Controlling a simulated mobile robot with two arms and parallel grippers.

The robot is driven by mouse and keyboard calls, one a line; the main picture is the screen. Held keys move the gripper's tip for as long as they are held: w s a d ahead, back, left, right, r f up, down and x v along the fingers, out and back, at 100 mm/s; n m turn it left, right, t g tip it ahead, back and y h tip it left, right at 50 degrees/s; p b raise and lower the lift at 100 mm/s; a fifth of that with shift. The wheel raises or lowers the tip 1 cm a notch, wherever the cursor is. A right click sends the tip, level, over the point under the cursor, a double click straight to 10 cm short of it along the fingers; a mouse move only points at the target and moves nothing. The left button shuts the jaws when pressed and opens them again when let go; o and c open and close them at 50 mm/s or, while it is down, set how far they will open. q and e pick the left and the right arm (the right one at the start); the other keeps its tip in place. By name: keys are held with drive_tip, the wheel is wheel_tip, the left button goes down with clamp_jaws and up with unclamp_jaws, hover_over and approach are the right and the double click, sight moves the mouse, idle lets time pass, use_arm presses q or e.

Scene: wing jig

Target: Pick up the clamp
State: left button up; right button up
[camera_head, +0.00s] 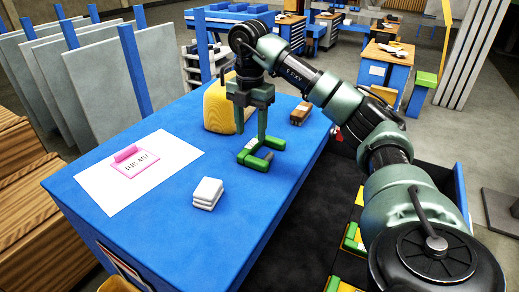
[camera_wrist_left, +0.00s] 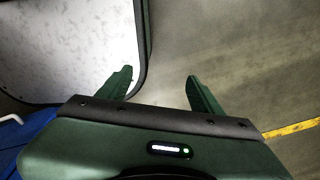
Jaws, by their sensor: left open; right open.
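A bright green, U-shaped clamp (camera_head: 262,160) lies on the blue table, right of the middle in the head view. My right gripper (camera_head: 250,138) points straight down over it with its fingers apart. The fingertips are at or just above the clamp's back part. I cannot tell whether they touch it. My left gripper shows only in the left wrist view (camera_wrist_left: 160,88). It is open, with nothing between its fingers.
On the blue table (camera_head: 160,225) are a white sheet (camera_head: 175,158) with a pink labelled piece (camera_head: 134,162), stacked white blocks (camera_head: 207,193), a yellow rounded block (camera_head: 217,108) and a brown object (camera_head: 300,114). The table's front middle is clear.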

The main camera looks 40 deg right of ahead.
sight(252, 143)
drive_tip(key=shift+d+f, duration=0.2)
drive_tip(key=shift+f, duration=0.55)
drive_tip(key=f, duration=0.2)
drive_tip(key=f+p, duration=0.1)
drive_tip(key=shift+w+d, duration=0.3)
drive_tip(key=shift+d, duration=0.05)
drive_tip(key=shift+s+f, duration=0.1)
drive_tip(key=shift+f, duration=0.15)
drive_tip(key=shift+a, duration=0.1)
drive_tip(key=c, duration=1)
use_arm(q)
drive_tip(key=shift+w+d+r, duration=0.6)
drive_tip(key=shift+d+r, duration=0.1)
drive_tip(key=shift+r, duration=0.05)
use_arm(e)
clamp_jaws()
drive_tip(key=shift+r, duration=0.1)
